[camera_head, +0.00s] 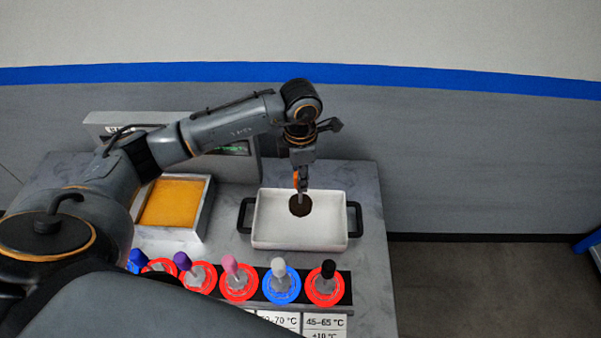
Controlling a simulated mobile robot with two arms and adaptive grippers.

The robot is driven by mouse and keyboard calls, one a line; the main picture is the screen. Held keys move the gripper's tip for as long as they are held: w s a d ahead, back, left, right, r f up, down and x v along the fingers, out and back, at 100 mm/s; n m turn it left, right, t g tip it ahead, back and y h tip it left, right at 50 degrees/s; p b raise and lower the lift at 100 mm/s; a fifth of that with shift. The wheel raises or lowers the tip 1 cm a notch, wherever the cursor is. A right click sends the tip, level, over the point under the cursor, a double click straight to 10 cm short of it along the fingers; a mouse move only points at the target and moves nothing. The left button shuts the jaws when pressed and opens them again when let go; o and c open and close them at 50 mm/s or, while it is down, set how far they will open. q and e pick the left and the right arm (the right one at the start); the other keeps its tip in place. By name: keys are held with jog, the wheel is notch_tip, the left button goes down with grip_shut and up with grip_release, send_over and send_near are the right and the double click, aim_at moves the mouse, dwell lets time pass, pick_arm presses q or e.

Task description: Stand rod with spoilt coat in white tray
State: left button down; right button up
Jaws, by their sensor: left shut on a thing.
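My left gripper (301,182) points straight down over the white tray (275,236), shut on a rod. Only a little of the rod shows, with some orange between the fingers. Its lower end is a dark brown, round mass (300,206), in front of the tray's back inner part. The rod looks upright. I cannot tell whether its end touches the tray floor. The tray has black handles at both sides and looks otherwise empty. My right gripper is not in view.
A tray of orange material (173,203) stands left of the white tray. In front is a row of red and blue ring stands (324,299) with coloured-topped pieces, and temperature labels (325,322) before them. A grey panel (110,122) stands behind. Bare marble table (366,205) shows at right.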

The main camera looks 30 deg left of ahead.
aim_at(300, 203)
pick_arm(q)
notch_tip(300, 203, down, 6)
jog(key=b, duration=0.3)
jog(key=shift+b, duration=0.3)
jog(key=shift+f+b, duration=0.55)
jog(key=shift+f, duration=0.1)
jog(key=shift+f+b, duration=0.3)
jog(key=shift+b, duration=0.05)
jog(key=c, duration=0.9)
grip_release()
jog(key=shift+c, duration=0.2)
jog(key=shift+o, duration=0.8)
jog(key=shift+r+p, duration=1.9)
jog(key=shift+r, duration=1.65)
jog(key=shift+s+f, duration=0.1)
